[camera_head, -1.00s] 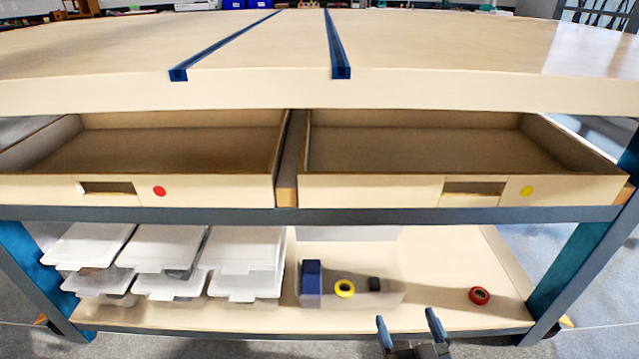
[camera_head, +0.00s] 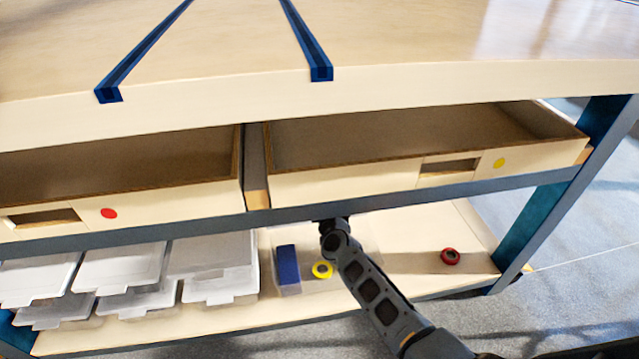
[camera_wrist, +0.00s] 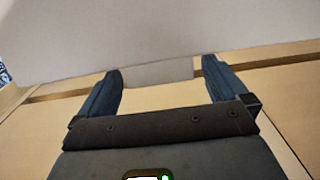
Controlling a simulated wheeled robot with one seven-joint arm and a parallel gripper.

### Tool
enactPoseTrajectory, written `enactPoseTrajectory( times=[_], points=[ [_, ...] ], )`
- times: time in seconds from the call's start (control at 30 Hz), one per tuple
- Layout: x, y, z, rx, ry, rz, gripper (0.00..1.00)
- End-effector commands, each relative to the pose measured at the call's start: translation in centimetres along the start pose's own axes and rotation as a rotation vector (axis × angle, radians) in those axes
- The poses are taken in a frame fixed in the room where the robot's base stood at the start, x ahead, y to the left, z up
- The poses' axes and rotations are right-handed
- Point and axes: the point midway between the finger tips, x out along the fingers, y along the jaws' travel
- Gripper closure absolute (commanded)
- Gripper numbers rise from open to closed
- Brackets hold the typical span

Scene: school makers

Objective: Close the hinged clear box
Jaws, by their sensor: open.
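The clear box (camera_head: 304,285) stands on the lower shelf, right of the white-lidded boxes. It holds a blue block (camera_head: 288,268) and a yellow ring (camera_head: 322,270). A pale strip behind it, just under the rail, looks like its raised lid, mostly hidden by the rail and my arm. My arm reaches across the box's right part. My gripper (camera_wrist: 160,85) is open in the wrist view, nothing clearly held between its fingers. A broad pale surface lies ahead of the fingertips; I cannot tell whether it is the lid or whether they touch it. The head view hides the fingertips.
The grey rail (camera_head: 400,195) and two open drawers overhang the shelf closely. Stacked lidded boxes (camera_head: 215,255) crowd the left. A red ring (camera_head: 450,257) lies on the otherwise clear right part of the shelf (camera_head: 440,225). A blue table leg (camera_head: 545,215) bounds the right.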

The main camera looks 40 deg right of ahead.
Motion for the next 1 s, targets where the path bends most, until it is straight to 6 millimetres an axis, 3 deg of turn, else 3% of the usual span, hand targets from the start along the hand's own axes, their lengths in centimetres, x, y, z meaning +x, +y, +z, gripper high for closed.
enactPoseTrajectory(
  times=[0.2,0.53,1.0],
  points=[
    [2.1,0.0,0.1,-0.001,0.000,0.000,0.00],
    [2.4,0.0,0.0,-0.001,-0.001,-0.001,0.01],
    [2.3,0.0,0.0,0.000,-0.001,-0.001,0.46]
  ],
)
